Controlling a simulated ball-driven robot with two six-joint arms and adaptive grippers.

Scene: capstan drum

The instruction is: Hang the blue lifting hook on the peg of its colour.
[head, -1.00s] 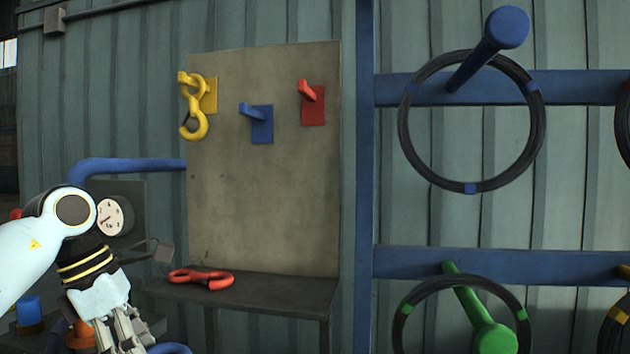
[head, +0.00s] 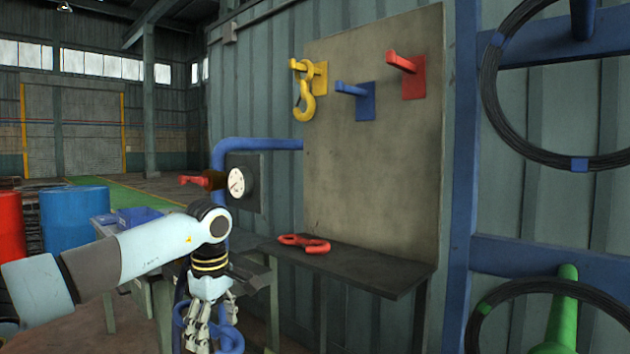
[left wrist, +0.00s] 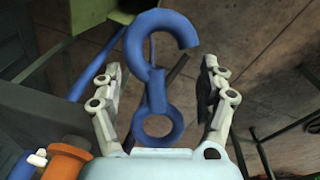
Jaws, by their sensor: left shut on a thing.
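The blue lifting hook (left wrist: 155,92) is between the fingers of my left gripper (left wrist: 160,88) in the left wrist view, its eye toward the palm and its open curve pointing away. The left gripper (head: 210,335) is shut on it and hangs downward at the lower left of the head view, below and left of the board. Blue shows beside its fingers there, partly hidden. The blue peg (head: 352,90) sticks out from a blue plate on the board (head: 375,185), between the yellow and red pegs, and is empty. My right gripper is not in view.
A yellow hook (head: 304,100) hangs on the yellow peg. The red peg (head: 402,62) is empty. A red hook (head: 303,243) lies on the dark shelf (head: 370,272) below the board. A blue pipe (head: 260,145) and gauge (head: 237,182) stand left of the board.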

